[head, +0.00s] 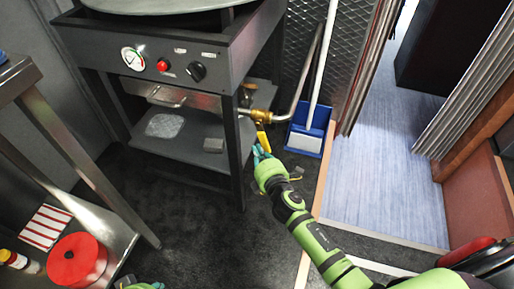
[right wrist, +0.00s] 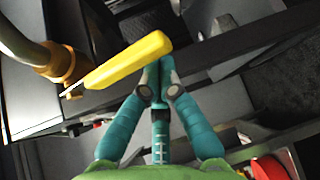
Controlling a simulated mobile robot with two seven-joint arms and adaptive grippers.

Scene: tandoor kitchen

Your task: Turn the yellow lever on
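The yellow lever (head: 263,139) sits on a brass valve (head: 259,116) on the pipe at the right side of the grey oven stand. In the right wrist view the lever (right wrist: 130,60) slants from the brass fitting (right wrist: 68,65) up to the right. My right gripper (head: 262,153) is just below the lever in the head view. In the right wrist view its teal fingers (right wrist: 160,68) come together at the lever's free end, with nothing seen between them. I cannot tell if they touch it. Only a bit of my left gripper (head: 125,283) shows at the bottom edge.
The oven stand (head: 165,50) carries a gauge, a red light and a black knob. A blue dustpan (head: 306,139) with a white handle stands right of the pipe. A steel table (head: 120,228) with a red round item (head: 77,260) is at lower left. Dark floor between is clear.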

